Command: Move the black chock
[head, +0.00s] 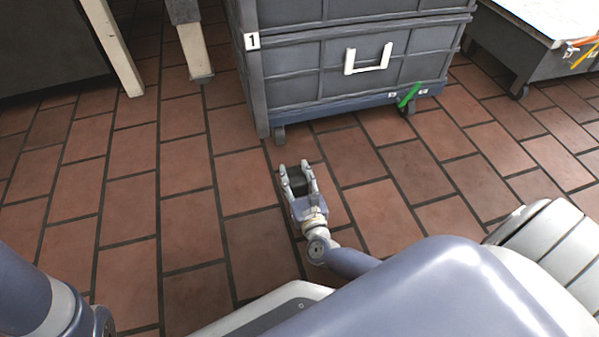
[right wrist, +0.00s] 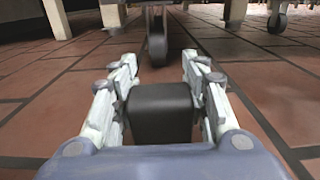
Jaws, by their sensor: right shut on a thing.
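The black chock (right wrist: 160,113) is a dark block with rounded edges. In the right wrist view it sits between the two fingers of my right gripper (right wrist: 161,90), which is shut on it. In the head view my right gripper (head: 297,175) is low over the tiles in front of the grey crate, and the chock (head: 298,186) shows as a dark patch between its fingers. I cannot tell whether the chock touches the floor. My left arm shows at the lower left edge of the head view; its gripper is out of view.
A grey crate (head: 350,62) labelled 1 stands on a blue wheeled dolly (head: 340,112) just beyond the gripper. Its caster (right wrist: 157,40) is straight ahead in the wrist view. A wheeled table (head: 545,60) is at the upper right. The tiled floor (head: 190,215) at left is clear.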

